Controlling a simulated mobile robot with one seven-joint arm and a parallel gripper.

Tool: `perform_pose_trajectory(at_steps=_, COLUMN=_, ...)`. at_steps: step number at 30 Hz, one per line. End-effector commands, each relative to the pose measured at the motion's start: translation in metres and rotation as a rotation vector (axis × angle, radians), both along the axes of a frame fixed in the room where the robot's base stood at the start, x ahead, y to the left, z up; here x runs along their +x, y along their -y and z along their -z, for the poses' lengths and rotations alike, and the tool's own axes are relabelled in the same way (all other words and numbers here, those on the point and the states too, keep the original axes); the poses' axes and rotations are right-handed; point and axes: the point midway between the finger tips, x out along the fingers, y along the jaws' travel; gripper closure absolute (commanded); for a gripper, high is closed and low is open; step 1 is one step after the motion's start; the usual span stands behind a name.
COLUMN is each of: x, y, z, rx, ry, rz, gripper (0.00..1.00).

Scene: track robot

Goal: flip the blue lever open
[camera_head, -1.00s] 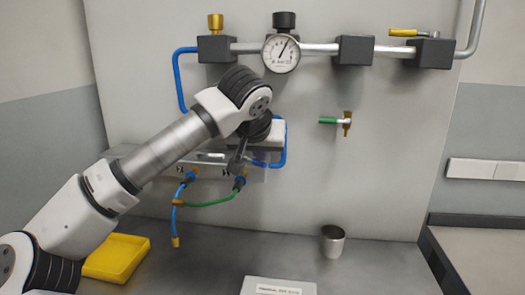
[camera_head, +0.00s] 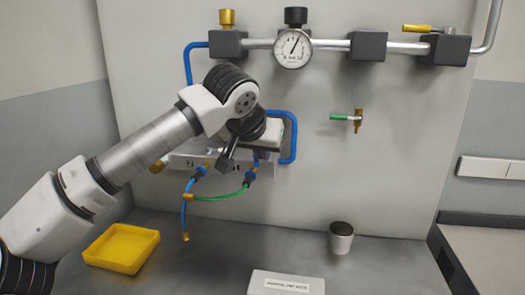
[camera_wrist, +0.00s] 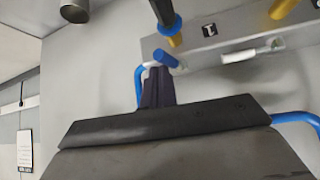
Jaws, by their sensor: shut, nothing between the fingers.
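The blue lever (camera_head: 262,157) is on the right part of the metal valve block, partly hidden by my wrist in the head view. A short blue rounded end, probably this lever's, shows just beyond my fingertips in the wrist view (camera_wrist: 166,58). My gripper (camera_head: 223,167) is in front of the block, to the left of the lever in the head view. Its dark fingers are shut with nothing between them in the wrist view (camera_wrist: 159,78). I cannot tell whether they touch the lever.
Blue and green hoses (camera_head: 232,195) hang below the block. A blue pipe (camera_head: 293,138) bends close to its right side. A yellow tray (camera_head: 122,248), a metal cup (camera_head: 341,240) and a labelled box (camera_head: 286,283) stand on the bench. A gauge (camera_head: 293,48) is above.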

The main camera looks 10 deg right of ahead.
Motion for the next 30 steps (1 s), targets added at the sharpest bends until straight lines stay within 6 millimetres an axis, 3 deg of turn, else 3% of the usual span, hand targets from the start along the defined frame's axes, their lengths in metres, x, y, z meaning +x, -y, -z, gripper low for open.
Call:
perform_pose_trajectory(at_steps=19, x=-0.013, y=-0.006, z=-0.004, rx=0.0, ry=0.001, rz=-0.001, gripper=1.0)
perform_pose_trajectory(at_steps=23, x=-0.024, y=-0.012, z=-0.017, rx=0.0, ry=0.004, rz=-0.003, gripper=1.0)
perform_pose_trajectory(at_steps=30, x=-0.056, y=-0.031, z=-0.057, rx=0.001, ry=0.003, rz=-0.003, gripper=1.0)
